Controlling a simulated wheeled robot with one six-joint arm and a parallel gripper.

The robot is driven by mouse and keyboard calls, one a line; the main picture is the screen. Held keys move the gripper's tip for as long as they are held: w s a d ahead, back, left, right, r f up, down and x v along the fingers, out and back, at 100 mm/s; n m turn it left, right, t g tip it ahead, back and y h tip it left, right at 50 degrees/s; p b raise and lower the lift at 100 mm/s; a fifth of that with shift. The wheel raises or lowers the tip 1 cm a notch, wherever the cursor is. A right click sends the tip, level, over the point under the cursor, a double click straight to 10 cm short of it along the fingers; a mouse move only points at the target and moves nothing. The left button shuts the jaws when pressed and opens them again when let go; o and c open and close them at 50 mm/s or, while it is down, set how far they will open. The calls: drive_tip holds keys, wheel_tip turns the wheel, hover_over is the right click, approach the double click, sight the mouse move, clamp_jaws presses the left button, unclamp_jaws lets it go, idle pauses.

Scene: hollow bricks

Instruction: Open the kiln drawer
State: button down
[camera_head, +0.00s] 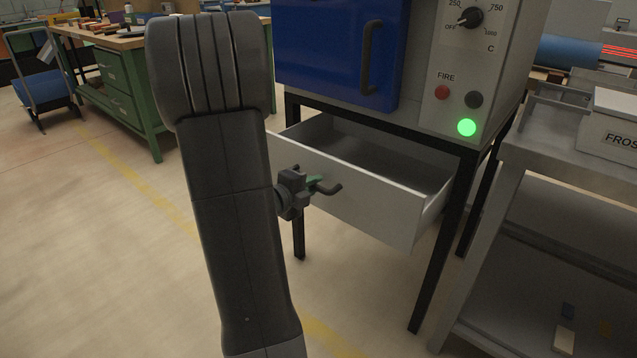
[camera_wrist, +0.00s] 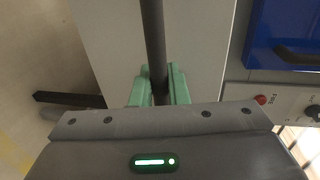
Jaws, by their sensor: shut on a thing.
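The kiln drawer (camera_head: 375,205) is a light grey box under the blue-doored kiln (camera_head: 345,50). It stands pulled out, and its empty-looking inside shows from above. Its dark bar handle (camera_head: 328,189) is on the front face. My gripper (camera_head: 314,184) is at the handle, with green fingers shut on it. In the wrist view the green fingers (camera_wrist: 160,88) sit on both sides of the dark handle bar (camera_wrist: 154,40), against the pale drawer front (camera_wrist: 110,40). My arm hides the left end of the drawer front in the head view.
The kiln's black stand legs (camera_head: 440,245) flank the drawer. A grey metal table (camera_head: 500,180) with a box on it stands close at the right. A green workbench (camera_head: 120,85) is at the back left. The floor in front of the drawer is open.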

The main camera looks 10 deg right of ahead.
drive_tip(key=f+v, duration=0.1)
drive_tip(key=v, duration=0.5)
drive_tip(key=shift+s+a, duration=0.35)
drive_tip(key=shift+a, duration=0.05)
drive_tip(key=shift+f, duration=0.15)
drive_tip(key=c, duration=1.5)
unclamp_jaws()
drive_tip(key=p+v, duration=0.2)
drive_tip(key=v, duration=1.1)
drive_tip(key=shift+s+a+p, duration=0.2)
drive_tip(key=shift+a+p, duration=0.15)
drive_tip(key=shift+p, duration=0.05)
drive_tip(key=shift+w+d, duration=0.1)
